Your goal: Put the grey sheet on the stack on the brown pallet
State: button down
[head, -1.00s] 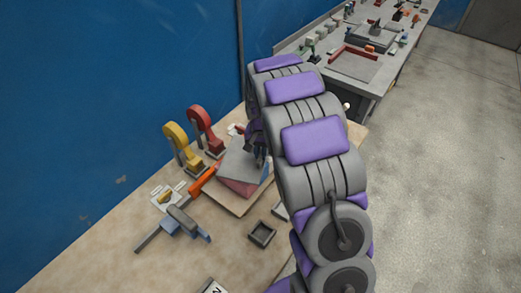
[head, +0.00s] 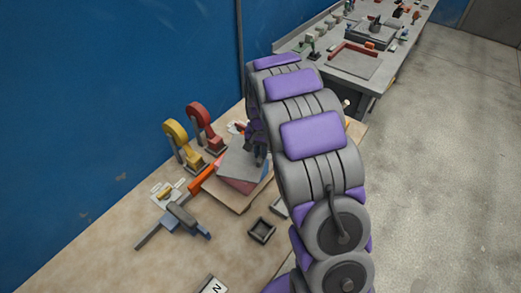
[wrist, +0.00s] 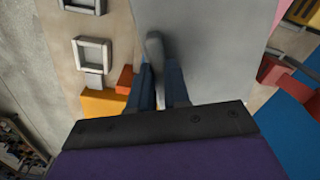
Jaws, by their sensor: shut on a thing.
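The grey sheet (head: 237,163) is above the stack at the far part of the bench, slightly tilted in the head view. A red-pink sheet (head: 238,186) shows just under its near edge. The brown pallet (head: 226,197) shows below that. My gripper (head: 260,156) is at the right side of the grey sheet and shut on it, partly hidden by my arm. In the wrist view the grey sheet (wrist: 222,55) fills the upper middle, and my gripper (wrist: 160,68) has its dark fingers at it. I cannot tell whether the sheet touches the stack.
An orange bar (head: 202,180) lies by the pallet's left side. Yellow (head: 176,140) and red (head: 200,122) hooked clamps stand along the wall. A blue-grey clamp tool (head: 183,220) and a small square tray (head: 262,230) lie on the near bench (head: 125,262).

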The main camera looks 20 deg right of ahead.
jog(key=c, duration=1)
grip_release()
notch_tip(320, 180, up, 17)
jog(key=p, duration=0.3)
jog(key=shift+r, duration=0.1)
